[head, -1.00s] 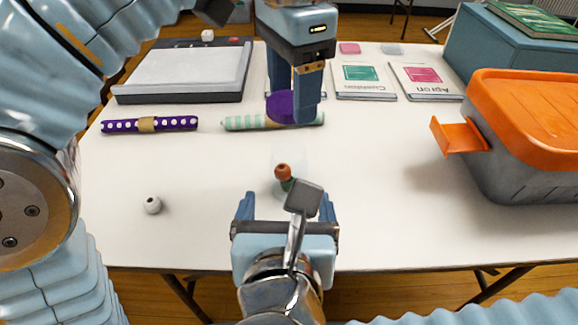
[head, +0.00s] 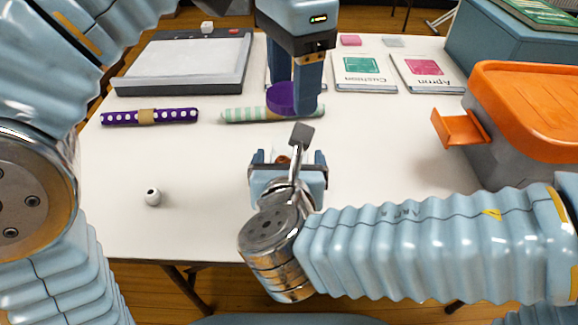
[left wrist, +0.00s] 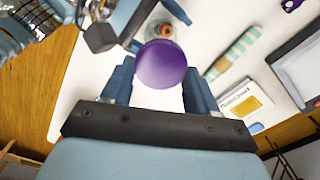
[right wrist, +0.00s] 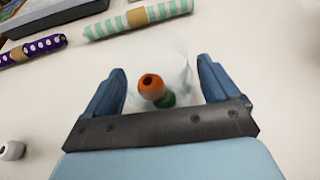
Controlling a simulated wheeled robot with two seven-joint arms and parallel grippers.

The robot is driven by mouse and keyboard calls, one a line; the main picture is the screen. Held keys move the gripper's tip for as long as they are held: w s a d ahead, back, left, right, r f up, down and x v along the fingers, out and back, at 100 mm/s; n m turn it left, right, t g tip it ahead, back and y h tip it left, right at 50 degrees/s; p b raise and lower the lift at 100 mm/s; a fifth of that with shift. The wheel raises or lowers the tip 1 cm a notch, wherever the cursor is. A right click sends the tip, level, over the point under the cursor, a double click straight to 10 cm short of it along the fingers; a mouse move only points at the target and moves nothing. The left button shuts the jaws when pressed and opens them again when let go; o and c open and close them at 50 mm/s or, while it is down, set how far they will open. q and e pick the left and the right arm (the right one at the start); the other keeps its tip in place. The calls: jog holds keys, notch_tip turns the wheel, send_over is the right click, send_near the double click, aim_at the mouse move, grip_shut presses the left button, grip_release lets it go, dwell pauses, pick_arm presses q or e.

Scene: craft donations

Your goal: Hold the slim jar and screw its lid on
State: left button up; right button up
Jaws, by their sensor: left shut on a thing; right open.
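The purple lid (head: 280,98) is a round disc between the fingers of my left gripper (head: 294,108), which is shut on it. It also shows in the left wrist view (left wrist: 162,64). The slim jar (right wrist: 172,52) is clear and faint, standing on the table with an orange bead (right wrist: 152,86) and a green bead (right wrist: 165,100) inside. My right gripper (right wrist: 162,72) is open, with one finger on each side of the jar. Whether the fingers touch it I cannot tell. In the head view my right gripper mostly hides the jar. The lid is apart from the jar.
A mint-striped roll (head: 240,115) and a purple dotted roll (head: 148,117) lie behind. A white bead (head: 153,197) sits at left. A grey bin with orange lid (head: 530,105) stands at right. A paper trimmer (head: 180,65) and pattern packets (head: 365,70) are at the back.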

jog(key=shift+w, duration=0.2)
jog(key=c, duration=1.5)
pick_arm(q)
jog(key=shift+f, duration=2.5)
jog(key=shift+f, duration=0.1)
jog(key=shift+f, duration=0.8)
